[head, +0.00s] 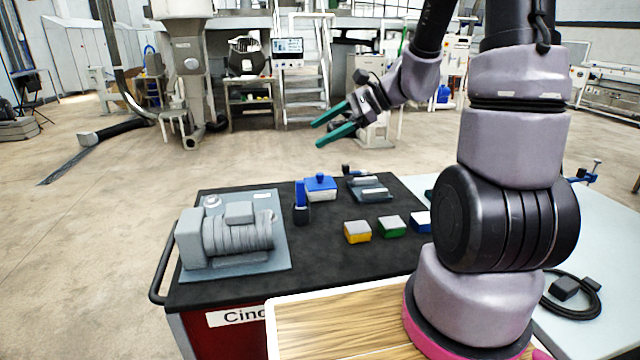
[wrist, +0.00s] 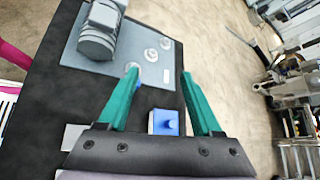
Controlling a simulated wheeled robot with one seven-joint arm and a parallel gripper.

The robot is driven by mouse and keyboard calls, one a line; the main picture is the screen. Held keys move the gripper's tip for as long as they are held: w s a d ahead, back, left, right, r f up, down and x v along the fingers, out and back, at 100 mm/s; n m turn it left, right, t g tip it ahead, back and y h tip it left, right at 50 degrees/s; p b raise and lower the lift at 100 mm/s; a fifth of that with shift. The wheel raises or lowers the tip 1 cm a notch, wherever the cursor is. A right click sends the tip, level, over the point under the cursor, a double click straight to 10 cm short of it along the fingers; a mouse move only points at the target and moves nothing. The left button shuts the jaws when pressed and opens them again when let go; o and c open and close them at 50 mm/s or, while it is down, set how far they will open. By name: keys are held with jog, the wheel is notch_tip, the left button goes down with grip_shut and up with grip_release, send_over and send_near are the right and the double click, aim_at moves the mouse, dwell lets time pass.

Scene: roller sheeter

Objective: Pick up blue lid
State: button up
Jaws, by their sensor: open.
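The blue lid (head: 320,182) with a small knob sits on a pale box near the far edge of the black-topped cart. It also shows in the wrist view (wrist: 166,122), low between the fingers and close to the gripper's palm in the picture. My gripper (head: 317,134) has two green fingers, spread apart and empty. In the head view it hangs in the air above and beyond the lid, clear of it. In the wrist view the open fingertips (wrist: 159,73) point past the lid.
A blue upright piece on a dark base (head: 301,203) stands just left of the lid. A grey motor on a plate (head: 235,238) fills the cart's left. A grey fixture (head: 369,189) is right of the lid. Yellow (head: 357,232) and green (head: 391,226) blocks stand nearer.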

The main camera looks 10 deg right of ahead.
jog(key=w+d+f+m+t, duration=0.3)
jog(key=w+f+m, duration=0.3)
jog(key=w+f, duration=0.15)
jog(key=m+t+h, duration=0.1)
jog(key=m+t, duration=0.2)
jog(key=m, duration=0.2)
send_near(312, 180)
jog(key=x, duration=0.3)
jog(key=r+x, duration=0.1)
jog(key=x, duration=0.5)
jog(key=shift+w+a+r, duration=0.15)
jog(key=shift+w+a, duration=0.15)
jog(key=shift+c, duration=0.4)
grip_shut()
